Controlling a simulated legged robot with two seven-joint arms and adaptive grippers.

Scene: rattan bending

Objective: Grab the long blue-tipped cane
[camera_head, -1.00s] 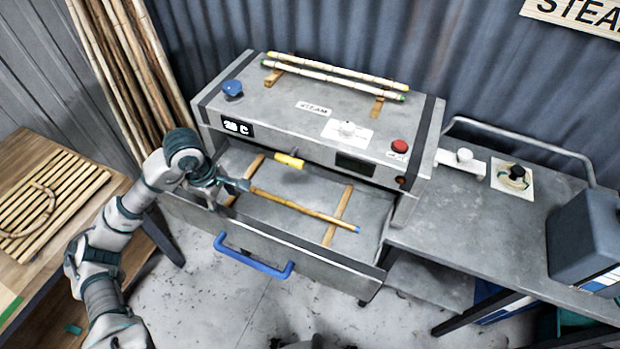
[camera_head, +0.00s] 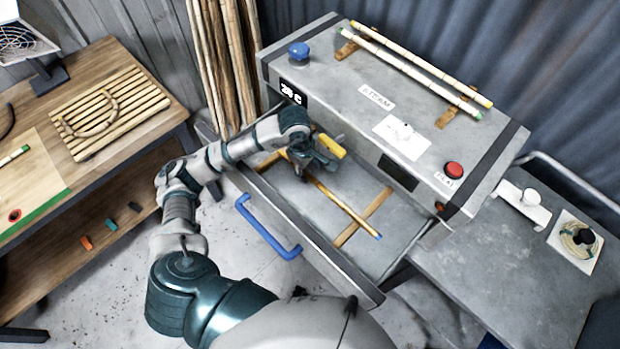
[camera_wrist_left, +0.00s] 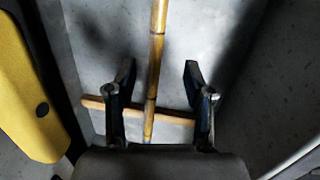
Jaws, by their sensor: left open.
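The long blue-tipped cane (camera_head: 345,208) lies in the open drawer of the steam box, its blue end toward the lower right. It rests across wooden slats (camera_head: 364,217). My left gripper (camera_head: 318,163) is over the cane's upper-left end, which it hides in the head view. In the left wrist view the cane (camera_wrist_left: 157,50) runs between the two spread fingers of my left gripper (camera_wrist_left: 158,85). Gaps show on both sides, and a slat (camera_wrist_left: 175,115) crosses beneath it. My right gripper is in neither view.
A yellow handle (camera_head: 331,146) on the steam box (camera_head: 345,95) is close beside my left gripper. The drawer has a blue handle (camera_head: 268,228). Two canes (camera_head: 415,70) lie on top of the box. A wooden workbench (camera_head: 130,60) stands at the left.

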